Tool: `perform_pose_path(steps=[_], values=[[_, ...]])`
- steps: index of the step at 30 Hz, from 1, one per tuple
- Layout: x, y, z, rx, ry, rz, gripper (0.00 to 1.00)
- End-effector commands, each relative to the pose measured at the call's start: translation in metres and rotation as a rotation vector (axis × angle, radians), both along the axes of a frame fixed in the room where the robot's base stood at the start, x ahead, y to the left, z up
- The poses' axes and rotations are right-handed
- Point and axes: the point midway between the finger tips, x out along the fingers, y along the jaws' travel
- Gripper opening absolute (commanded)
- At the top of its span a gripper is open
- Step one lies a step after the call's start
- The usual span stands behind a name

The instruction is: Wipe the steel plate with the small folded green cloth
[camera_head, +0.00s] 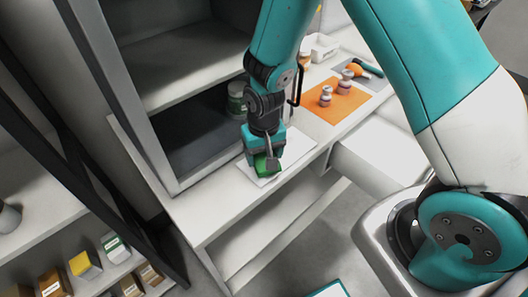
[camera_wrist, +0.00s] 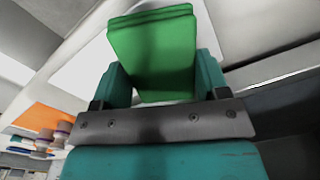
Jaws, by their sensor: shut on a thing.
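The small folded green cloth (camera_head: 268,168) is held in my gripper (camera_head: 265,157), which points down over the steel plate (camera_head: 297,148). In the wrist view the layered cloth (camera_wrist: 152,48) sits between the two teal fingers of my gripper (camera_wrist: 160,78), and its folded end sticks out beyond them. The plate looks pale and flat on the white table; my gripper and the cloth hide its middle. I cannot tell whether the cloth touches the plate.
A white tray (camera_head: 319,46) stands farther back. An open cabinet (camera_head: 150,28) borders the table's left side. A drawer (camera_head: 382,152) stands open at the right.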

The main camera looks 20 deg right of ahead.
Motion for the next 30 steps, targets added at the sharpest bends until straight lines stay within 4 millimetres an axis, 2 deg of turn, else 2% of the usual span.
perform_pose_path(steps=[20,30], values=[[0.0,-0.001,-0.011,0.0,0.0,0.0,0.49],[0.008,-0.026,-0.009,0.0,0.0,-0.004,0.49]])
